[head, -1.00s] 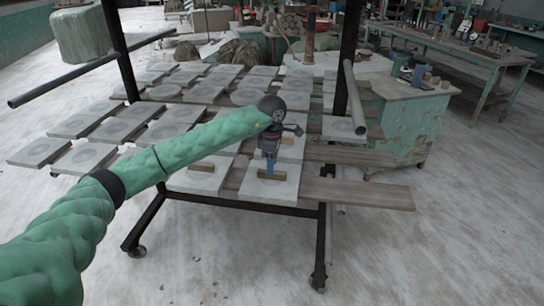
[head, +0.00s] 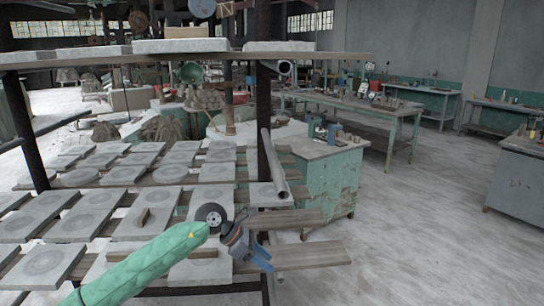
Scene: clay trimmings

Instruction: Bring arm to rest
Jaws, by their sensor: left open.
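My green left arm comes in from the lower left. Its left gripper (head: 258,258) has blue fingers and hangs tilted down to the right. It is open, with nothing seen between the fingers. In the picture it overlaps the right edge of a grey slab and the bare wooden boards on the rack's right side; I cannot tell its height above them. One wooden strip (head: 190,254) lies on the slab beside the gripper, partly behind my arm. My right gripper is not in view.
The rack holds rows of grey slabs (head: 84,222), with a dark post (head: 263,120) and a grey pipe (head: 273,168) near the gripper. An upper shelf (head: 340,57) crosses above. A worn green cabinet (head: 325,185) stands behind. Open floor (head: 420,240) lies to the right.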

